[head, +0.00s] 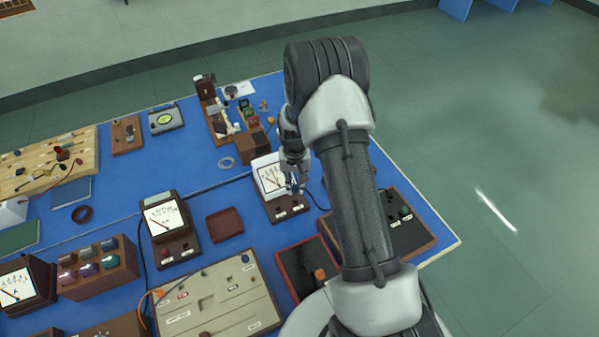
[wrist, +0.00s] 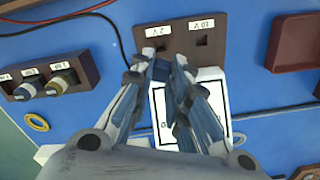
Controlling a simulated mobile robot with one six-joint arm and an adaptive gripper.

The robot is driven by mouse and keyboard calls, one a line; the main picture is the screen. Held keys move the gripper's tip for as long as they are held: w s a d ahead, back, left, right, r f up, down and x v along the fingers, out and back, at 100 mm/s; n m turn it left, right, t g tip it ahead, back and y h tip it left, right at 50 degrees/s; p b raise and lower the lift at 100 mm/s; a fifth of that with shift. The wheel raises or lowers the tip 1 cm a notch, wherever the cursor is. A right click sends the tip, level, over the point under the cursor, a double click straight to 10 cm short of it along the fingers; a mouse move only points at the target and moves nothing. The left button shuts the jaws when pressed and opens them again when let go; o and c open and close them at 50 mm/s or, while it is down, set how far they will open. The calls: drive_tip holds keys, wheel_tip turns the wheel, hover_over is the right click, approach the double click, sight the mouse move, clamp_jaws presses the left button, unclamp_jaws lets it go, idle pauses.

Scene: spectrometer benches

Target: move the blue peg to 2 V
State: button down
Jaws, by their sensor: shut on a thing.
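The blue peg (wrist: 161,70) is between the fingertips of my gripper (wrist: 160,64) in the wrist view. My gripper is shut on it. The brown meter base (wrist: 180,40) has two marked places, 2 V (wrist: 156,32) and 10 V (wrist: 201,23). The peg is close by the 2 V place; whether its lower end is in the socket or above it is hidden. The 10 V socket (wrist: 203,42) shows dark and empty. In the head view my gripper (head: 294,184) is over the front of the white-faced meter (head: 270,174), and the peg is barely visible.
A brown tray (head: 224,224) lies left of the meter in the head view. Another meter (head: 165,217) stands beyond it. A dark box with knobs (head: 405,215) is to the right. Cables (wrist: 60,18) run across the blue bench in the wrist view.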

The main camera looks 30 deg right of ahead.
drive_tip(key=shift+f, duration=0.4)
drive_tip(key=shift+f+b, duration=2.1)
drive_tip(key=shift+f, duration=0.9)
drive_tip(key=c, duration=1.4)
unclamp_jaws()
drive_tip(key=shift+c, duration=0.2)
drive_tip(key=shift+r, duration=0.1)
wheel_tip(320, 180, up, 12)
drive_tip(key=shift+f, duration=0.1)
